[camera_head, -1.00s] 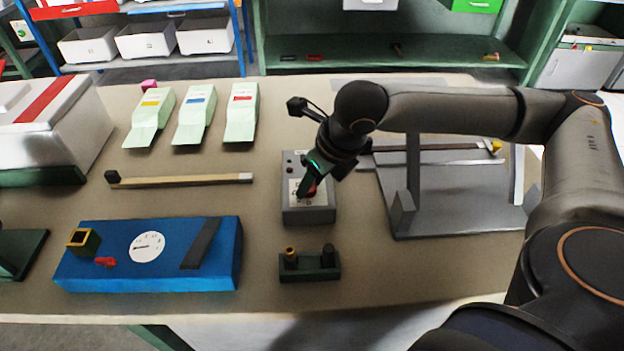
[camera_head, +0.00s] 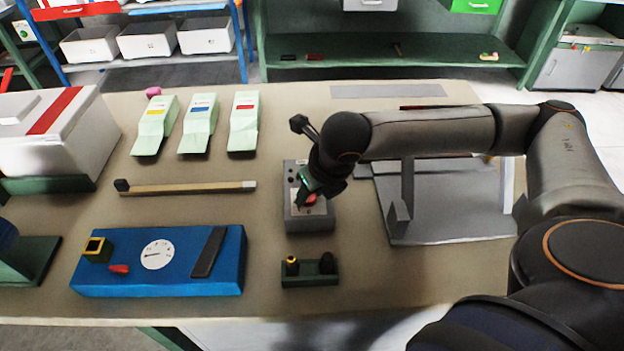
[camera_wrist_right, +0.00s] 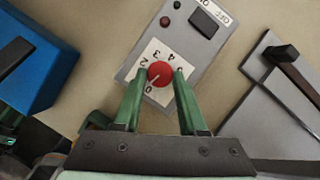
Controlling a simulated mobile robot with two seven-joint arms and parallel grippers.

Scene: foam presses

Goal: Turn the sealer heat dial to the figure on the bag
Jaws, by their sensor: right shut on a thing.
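The sealer's grey control box (camera_head: 320,222) stands mid-table. Its red heat dial (camera_wrist_right: 160,73) sits on a white scale plate (camera_wrist_right: 136,63) with figures around it. A pale mark on the dial points down-left, close to the 0 in the right wrist view. My right gripper (camera_wrist_right: 158,84) has a finger on each side of the dial and is shut on it; in the head view it reaches down onto the box (camera_head: 309,200). Three pale green bags, with yellow (camera_head: 155,125), blue (camera_head: 199,125) and red (camera_head: 243,125) labels, lie behind; their print is too small to read. My left gripper is not visible.
A blue box (camera_head: 225,272) with a white gauge stands front left. A small dark green holder (camera_head: 310,280) is in front of the sealer, and a grey metal plate (camera_head: 450,215) is to its right. A wooden bar (camera_head: 190,188) lies left of the sealer.

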